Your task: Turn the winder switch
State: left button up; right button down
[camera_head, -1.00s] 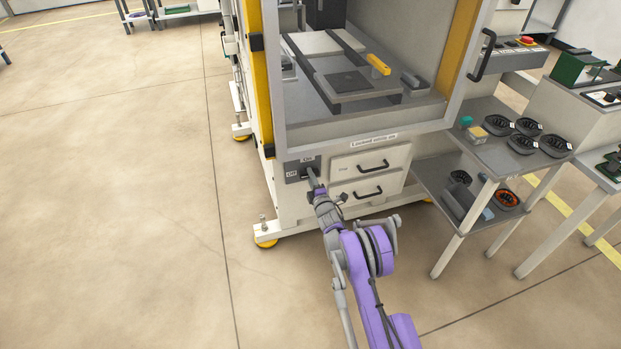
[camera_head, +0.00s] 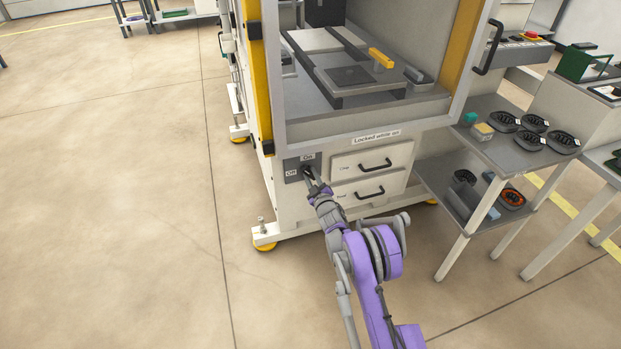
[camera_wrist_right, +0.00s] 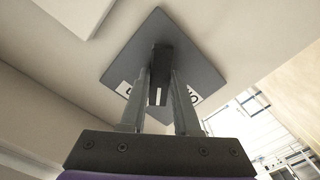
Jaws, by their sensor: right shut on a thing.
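The winder switch is a dark knob on a grey plate (camera_head: 292,174) with "On" and "Off" labels, low on the front of the white machine. In the right wrist view the plate (camera_wrist_right: 190,50) looks like a tilted diamond, and the dark knob (camera_wrist_right: 161,62) with a white mark stands out from it. My right gripper (camera_head: 309,178) is at the plate. In the right wrist view its two fingers (camera_wrist_right: 162,92) are on either side of the knob, shut on it. The fingers partly cover the labels. My left gripper is out of view.
Two drawers (camera_head: 371,159) with black handles are right of the switch, under a "Locked while on" label. The glass-fronted cabinet is above. A grey shelf table (camera_head: 484,152) with black spools stands at the right. The floor at the left is clear.

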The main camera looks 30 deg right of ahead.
jog(key=m, duration=0.3)
jog(key=shift+m, duration=2.2)
jog(key=c, duration=0.6)
grip_release()
jog(key=shift+c, duration=0.2)
jog(key=p+v, duration=0.1)
jog(key=v, duration=0.9)
jog(key=shift+s, duration=0.35)
